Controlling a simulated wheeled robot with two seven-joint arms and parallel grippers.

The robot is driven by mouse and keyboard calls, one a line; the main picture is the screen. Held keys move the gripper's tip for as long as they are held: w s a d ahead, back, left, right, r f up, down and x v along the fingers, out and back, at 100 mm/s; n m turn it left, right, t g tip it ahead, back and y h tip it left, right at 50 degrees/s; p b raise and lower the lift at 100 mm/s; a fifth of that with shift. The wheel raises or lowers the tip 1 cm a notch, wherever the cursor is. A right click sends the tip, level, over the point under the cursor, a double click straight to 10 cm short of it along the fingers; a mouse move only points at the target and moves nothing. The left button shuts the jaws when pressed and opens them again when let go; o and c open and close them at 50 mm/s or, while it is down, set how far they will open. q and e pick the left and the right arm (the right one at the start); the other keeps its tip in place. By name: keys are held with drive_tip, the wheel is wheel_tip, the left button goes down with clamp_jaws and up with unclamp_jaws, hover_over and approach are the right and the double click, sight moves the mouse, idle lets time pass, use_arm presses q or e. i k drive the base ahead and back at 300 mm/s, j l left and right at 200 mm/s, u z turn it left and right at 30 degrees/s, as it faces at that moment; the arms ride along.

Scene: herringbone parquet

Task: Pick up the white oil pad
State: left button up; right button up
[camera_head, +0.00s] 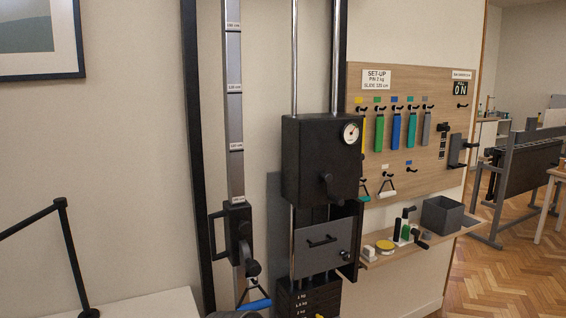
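A small white block (369,253), which looks like the white oil pad, sits at the left end of the narrow wooden shelf (405,251) under the pegboard. It is small in view and its exact shape is hard to tell. A round yellow item (385,246) lies just right of it. I see neither of my grippers clearly in the head view.
A black weight machine (318,160) with chrome rods stands left of the shelf. A green-and-black item (405,229) and a grey bin (441,215) are further right on the shelf. Coloured bands (379,133) hang above. Parquet (500,285) is open at right.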

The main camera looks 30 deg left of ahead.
sight(368, 254)
drive_tip(key=i+l, duration=0.15)
drive_tip(key=i, duration=0.4)
drive_tip(key=i+l, duration=0.2)
drive_tip(key=i, duration=0.3)
drive_tip(key=i+l, duration=0.15)
drive_tip(key=i, duration=0.4)
drive_tip(key=i+l, duration=0.2)
drive_tip(key=i, duration=0.35)
